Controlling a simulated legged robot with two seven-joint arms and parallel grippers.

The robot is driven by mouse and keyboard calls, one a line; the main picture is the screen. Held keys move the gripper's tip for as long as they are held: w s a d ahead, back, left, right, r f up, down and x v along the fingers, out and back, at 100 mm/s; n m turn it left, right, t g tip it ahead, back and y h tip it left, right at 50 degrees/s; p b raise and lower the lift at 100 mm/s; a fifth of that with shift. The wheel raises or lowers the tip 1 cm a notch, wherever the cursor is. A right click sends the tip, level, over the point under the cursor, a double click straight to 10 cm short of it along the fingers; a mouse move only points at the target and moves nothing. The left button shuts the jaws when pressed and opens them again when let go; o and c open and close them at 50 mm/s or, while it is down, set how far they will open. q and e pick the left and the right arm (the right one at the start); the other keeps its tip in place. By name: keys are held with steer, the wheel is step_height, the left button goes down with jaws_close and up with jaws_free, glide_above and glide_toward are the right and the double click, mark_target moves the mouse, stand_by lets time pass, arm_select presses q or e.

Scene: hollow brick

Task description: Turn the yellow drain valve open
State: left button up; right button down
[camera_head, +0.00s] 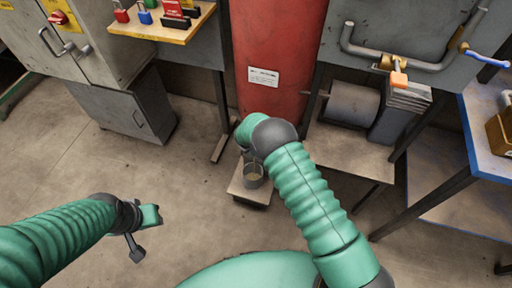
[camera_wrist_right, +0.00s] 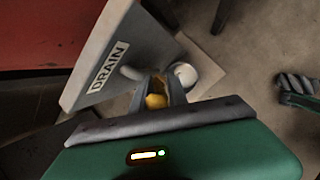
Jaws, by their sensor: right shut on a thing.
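The yellow drain valve (camera_wrist_right: 157,101) shows in the right wrist view, between the fingers of my right gripper (camera_wrist_right: 160,88). The gripper is shut on it, and the fingers hide part of the handle. A grey plate with a DRAIN label (camera_wrist_right: 109,66) is just left of the valve, with a grey pipe (camera_wrist_right: 132,73) beside it. In the head view my right arm reaches to the base of the red tank (camera_head: 280,50) and hides the valve. My left gripper (camera_head: 146,231) is over bare floor at the left, apart from everything; its finger opening is unclear.
A small bucket (camera_head: 253,176) stands on a low platform (camera_head: 249,192) below the right gripper. A shelf with padlocks (camera_head: 165,27) and a grey cabinet (camera_head: 70,40) are at the left. A blue-edged table (camera_head: 485,120) is at the right. The front-left floor is clear.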

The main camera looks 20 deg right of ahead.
arm_select(q)
steer(key=shift+w+a+f+b, duration=0.2)
steer(key=shift+a+f+b, duration=0.15)
steer(key=shift+f+b, duration=0.3)
arm_select(e)
steer(key=shift+a+f+g+h, duration=0.15)
steer(key=shift+a+g+h, duration=0.4)
steer(key=shift+h, duration=0.35)
arm_select(q)
steer(key=shift+f, duration=0.1)
arm_select(e)
steer(key=shift+d+n, duration=0.15)
steer(key=shift+n, duration=0.15)
steer(key=c, duration=1.5)
jaws_free()
arm_select(q)
steer(key=shift+w, duration=0.15)
arm_select(e)
steer(key=shift+w, duration=0.15)
arm_select(q)
steer(key=shift+a, duration=0.1)
